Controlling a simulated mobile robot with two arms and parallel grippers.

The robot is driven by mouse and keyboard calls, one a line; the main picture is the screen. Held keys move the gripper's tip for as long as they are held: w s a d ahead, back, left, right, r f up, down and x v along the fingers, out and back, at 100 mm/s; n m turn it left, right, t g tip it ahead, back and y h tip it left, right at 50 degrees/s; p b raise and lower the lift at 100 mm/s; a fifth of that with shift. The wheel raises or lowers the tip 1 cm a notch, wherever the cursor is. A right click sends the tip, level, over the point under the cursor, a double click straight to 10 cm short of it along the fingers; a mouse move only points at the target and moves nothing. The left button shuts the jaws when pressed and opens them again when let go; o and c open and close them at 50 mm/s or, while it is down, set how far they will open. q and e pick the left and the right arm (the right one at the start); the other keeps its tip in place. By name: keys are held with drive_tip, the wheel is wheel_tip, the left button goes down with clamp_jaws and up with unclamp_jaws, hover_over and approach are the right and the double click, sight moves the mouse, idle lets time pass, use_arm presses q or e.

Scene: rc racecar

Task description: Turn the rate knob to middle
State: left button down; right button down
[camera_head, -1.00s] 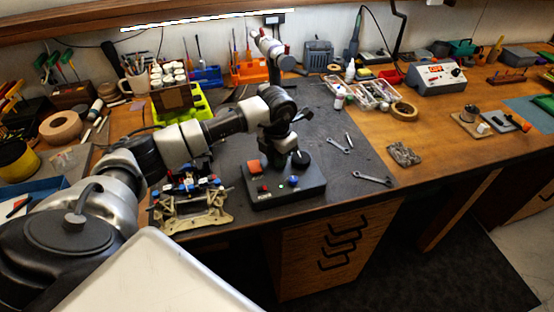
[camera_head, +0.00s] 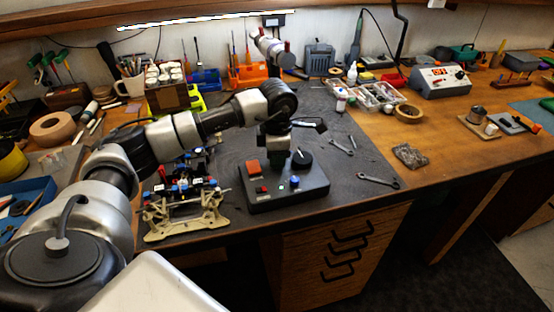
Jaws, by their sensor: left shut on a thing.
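A dark control box (camera_head: 312,192) stands near the front edge of the grey work mat. My left gripper (camera_head: 278,162) points down at the box's back part, between the orange-red button and the black knob. It is shut on what seems to be the rate knob, which the fingers hide. My right gripper is not in view.
A racecar chassis (camera_head: 186,212) with beige arms sits left of the box, beneath my left arm. Wrenches (camera_head: 378,180) lie on the mat to the right. A parts tray (camera_head: 378,92), a tape roll (camera_head: 408,113) and a power supply (camera_head: 440,81) stand farther back. The mat right of the box is mostly clear.

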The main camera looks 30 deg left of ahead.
use_arm(q)
drive_tip(key=shift+r, duration=0.1)
idle(0.4)
drive_tip(key=c, duration=1.3)
unclamp_jaws()
drive_tip(key=shift+d, duration=0.1)
wheel_tip(320, 180, up, 11)
drive_tip(key=b, duration=0.1)
